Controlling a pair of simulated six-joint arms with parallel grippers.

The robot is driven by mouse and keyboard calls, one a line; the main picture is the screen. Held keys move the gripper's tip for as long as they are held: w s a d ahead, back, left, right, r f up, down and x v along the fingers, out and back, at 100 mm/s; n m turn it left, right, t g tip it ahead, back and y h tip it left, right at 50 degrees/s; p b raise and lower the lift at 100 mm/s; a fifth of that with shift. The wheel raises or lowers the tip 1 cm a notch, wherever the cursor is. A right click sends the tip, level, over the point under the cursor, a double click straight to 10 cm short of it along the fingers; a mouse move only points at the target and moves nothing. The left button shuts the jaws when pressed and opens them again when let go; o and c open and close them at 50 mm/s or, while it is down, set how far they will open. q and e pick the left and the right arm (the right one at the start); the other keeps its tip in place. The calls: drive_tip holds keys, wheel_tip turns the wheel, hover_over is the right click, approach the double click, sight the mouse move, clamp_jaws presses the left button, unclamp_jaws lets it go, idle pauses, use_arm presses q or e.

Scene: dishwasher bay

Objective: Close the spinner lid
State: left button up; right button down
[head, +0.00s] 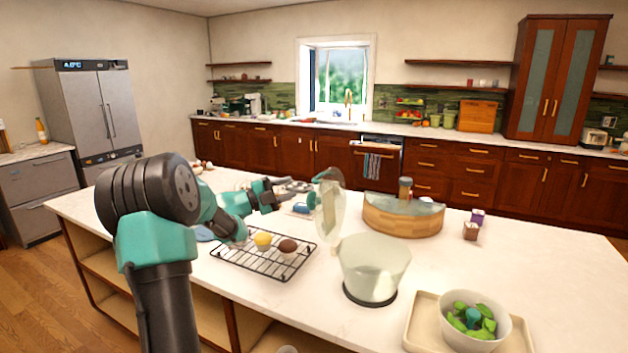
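The spinner (374,265) is a pale green translucent bowl on a dark round base, standing on the white island counter. Its lid (329,213) is a clear pale disc standing up, nearly upright, at the bowl's back left edge, so the bowl is open on top. My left gripper (303,187) is behind the wire rack, just left of the lid's upper part. Its fingers are small and grey and point toward the lid; I cannot tell whether they touch it or how far apart they are. My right gripper is not in view.
A wire rack (247,263) holds a yellow and a brown item left of the spinner. A curved wooden container (404,219) stands behind it. A tray (423,324) with a white bowl (475,321) of green leaves is at front right. The counter's right side is mostly clear.

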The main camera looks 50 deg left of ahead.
use_arm(q)
drive_tip(key=r, duration=0.2)
hover_over(314, 200)
idle(0.3)
clamp_jaws()
idle(0.4)
